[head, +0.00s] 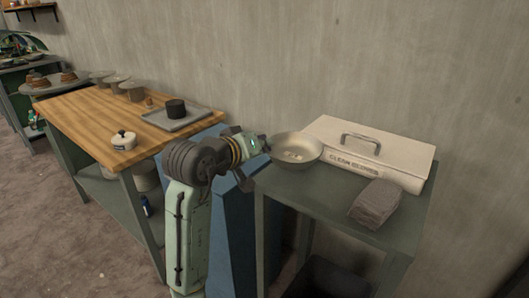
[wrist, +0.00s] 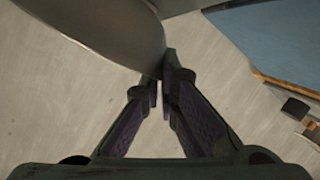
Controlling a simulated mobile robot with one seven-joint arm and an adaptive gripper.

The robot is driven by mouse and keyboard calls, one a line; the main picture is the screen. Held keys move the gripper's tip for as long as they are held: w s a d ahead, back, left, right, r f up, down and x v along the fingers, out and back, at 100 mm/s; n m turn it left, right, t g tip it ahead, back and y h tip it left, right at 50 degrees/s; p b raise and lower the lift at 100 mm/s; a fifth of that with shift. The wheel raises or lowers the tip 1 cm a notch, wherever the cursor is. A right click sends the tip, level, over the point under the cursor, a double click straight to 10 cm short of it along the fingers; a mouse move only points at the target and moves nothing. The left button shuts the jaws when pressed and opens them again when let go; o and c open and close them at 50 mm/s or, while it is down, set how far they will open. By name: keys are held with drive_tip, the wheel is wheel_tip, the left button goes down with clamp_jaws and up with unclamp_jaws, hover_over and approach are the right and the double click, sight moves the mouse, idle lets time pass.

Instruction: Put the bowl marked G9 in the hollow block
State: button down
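A pale metal bowl (head: 296,148) shows at the left back corner of the grey-green table, with a faint light marking inside that I cannot read. I cannot tell whether it rests on the table or hangs just above it. My gripper (head: 263,145) is at the bowl's left rim. In the wrist view, my gripper's fingers (wrist: 161,82) are nearly together at the edge of the bowl (wrist: 95,22), and seem to pinch its rim. No hollow block can be made out for certain; a blue block-like body (head: 232,215) stands behind my arm, its top mostly hidden.
The grey-green table (head: 318,196) also bears a white lidded box (head: 372,150) with a handle and a grey folded lump (head: 377,203). A wooden table (head: 90,118) at left holds a tray (head: 160,121) with a dark cylinder, a small white lidded pot (head: 124,140) and several cups.

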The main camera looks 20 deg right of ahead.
drive_tip(key=shift+w+f+p, duration=0.1)
drive_tip(key=shift+f+p, duration=0.25)
drive_tip(key=shift+f, duration=1.4)
drive_tip(key=shift+f, duration=0.1)
drive_tip(key=c, duration=2.3)
unclamp_jaws()
drive_tip(key=shift+f, duration=0.1)
drive_tip(key=o, duration=0.5)
